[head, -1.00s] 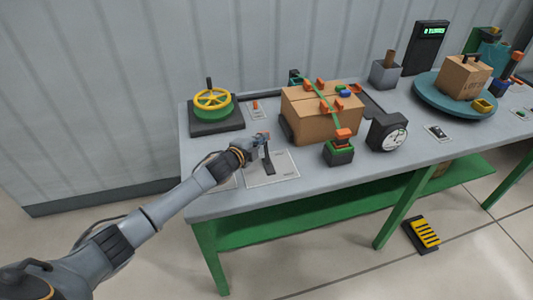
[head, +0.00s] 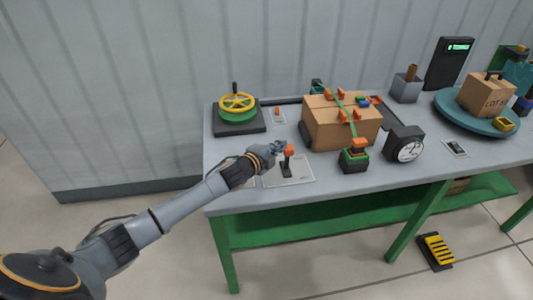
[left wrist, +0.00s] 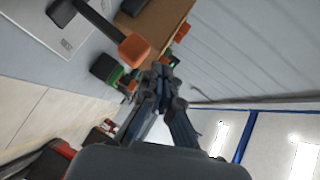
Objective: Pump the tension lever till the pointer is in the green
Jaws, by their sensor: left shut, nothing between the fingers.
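The tension lever (head: 287,160) is a dark lever with an orange knob, standing close to upright on a white plate (head: 300,175) on the bench. Its orange knob (left wrist: 133,50) also shows in the left wrist view. My left gripper (head: 277,147) is shut and empty, just left of the knob in the head view; I cannot tell whether it touches it. Its closed fingers (left wrist: 163,78) show in the wrist view, apart from the knob there. The round dial (head: 409,149) has a white face in a black housing; its pointer is too small to read. My right gripper is not in view.
A cardboard box (head: 335,128) with a green strap and orange clips sits right of the lever. An orange-topped green device (head: 355,157) stands before it. A yellow handwheel (head: 238,105) is at the back left. A yellow-striped pedal (head: 436,250) lies on the floor.

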